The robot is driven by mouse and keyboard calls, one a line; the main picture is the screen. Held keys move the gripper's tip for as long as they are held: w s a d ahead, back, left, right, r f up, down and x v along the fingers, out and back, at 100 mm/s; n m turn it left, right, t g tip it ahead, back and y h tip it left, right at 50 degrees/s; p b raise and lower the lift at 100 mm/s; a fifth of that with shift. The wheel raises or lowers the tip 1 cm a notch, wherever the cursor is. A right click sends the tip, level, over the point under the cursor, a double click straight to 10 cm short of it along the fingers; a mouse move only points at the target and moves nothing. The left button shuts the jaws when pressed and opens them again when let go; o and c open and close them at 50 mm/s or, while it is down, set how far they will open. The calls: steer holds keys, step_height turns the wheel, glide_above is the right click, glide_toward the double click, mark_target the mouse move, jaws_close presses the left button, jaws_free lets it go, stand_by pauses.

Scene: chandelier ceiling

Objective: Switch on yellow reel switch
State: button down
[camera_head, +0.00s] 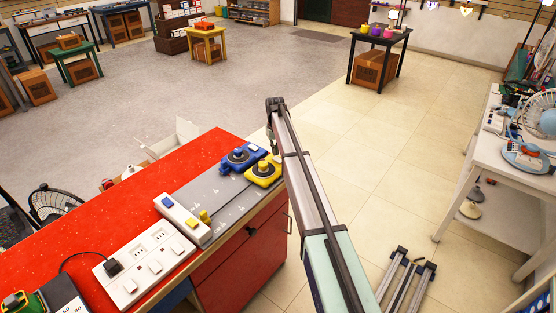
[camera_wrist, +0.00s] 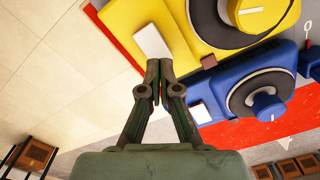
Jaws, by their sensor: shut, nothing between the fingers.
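The yellow reel (camera_head: 262,177) sits on a grey panel at the right end of the red counter, beside the blue reel (camera_head: 236,161). In the wrist view the yellow reel (camera_wrist: 180,22) fills the top, with a round grey dial and a white rectangular switch (camera_wrist: 152,41) at its left. My gripper (camera_wrist: 160,68) is shut and empty, its fingertips just below that switch in the picture; I cannot tell if they touch it. In the head view my gripper (camera_head: 272,148) hangs beside the yellow reel, and the yellow reel's switch is not clearly visible.
The blue reel has its own white switch (camera_wrist: 200,113), close to the right of my fingertips. A white power strip (camera_head: 183,217) and a white socket box (camera_head: 145,265) lie on the red counter (camera_head: 120,210).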

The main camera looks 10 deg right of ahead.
mark_target(276, 157)
steer(key=shift+s+f+b, duration=0.1)
steer(key=shift+f+b, duration=0.4)
steer(key=shift+f, duration=0.8)
stand_by(1.0)
steer(key=shift+r, duration=0.15)
steer(key=shift+r+p, duration=1.2)
steer(key=shift+r, duration=2.2)
